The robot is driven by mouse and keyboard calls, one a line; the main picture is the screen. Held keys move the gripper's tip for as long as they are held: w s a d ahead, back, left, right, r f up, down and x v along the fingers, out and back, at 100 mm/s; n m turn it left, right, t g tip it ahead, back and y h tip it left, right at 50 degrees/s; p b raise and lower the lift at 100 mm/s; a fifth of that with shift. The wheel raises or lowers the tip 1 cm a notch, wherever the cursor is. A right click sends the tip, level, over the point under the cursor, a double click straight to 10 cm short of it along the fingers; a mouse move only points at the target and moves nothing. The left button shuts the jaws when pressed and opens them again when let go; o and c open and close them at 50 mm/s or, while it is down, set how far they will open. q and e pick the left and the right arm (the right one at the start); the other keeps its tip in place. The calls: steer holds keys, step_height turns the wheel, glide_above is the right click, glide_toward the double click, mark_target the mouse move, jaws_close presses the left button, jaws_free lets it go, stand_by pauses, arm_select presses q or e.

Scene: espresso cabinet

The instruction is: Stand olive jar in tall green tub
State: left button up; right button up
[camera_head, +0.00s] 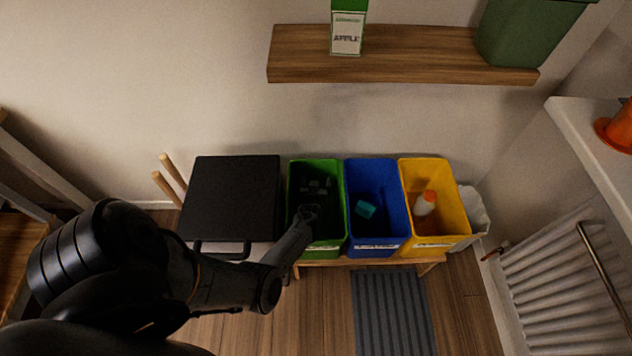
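A bright green tub (330,246) stands at the left end of a row of three coloured tubs on a low wooden bench. My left arm comes in from the lower left, and my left gripper (317,187) is over or inside the mouth of this tub. The gripper is dark against the dark inside, so its finger gap cannot be made out. I cannot pick out an olive jar; the tub's bottom is dark and partly covered by my arm. A darker green tub (527,35) stands on the wall shelf, cut by the top edge. My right gripper is not in view.
The blue tub (374,236) holds a teal item (365,209). The yellow tub (437,171) holds a white bottle with an orange cap (425,203). A black-topped box (234,190) stands left. A green-and-white carton (348,32) is on the shelf (410,63). A radiator (560,275) is right.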

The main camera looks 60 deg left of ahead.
arm_select(q)
steer(key=shift+o, duration=0.7)
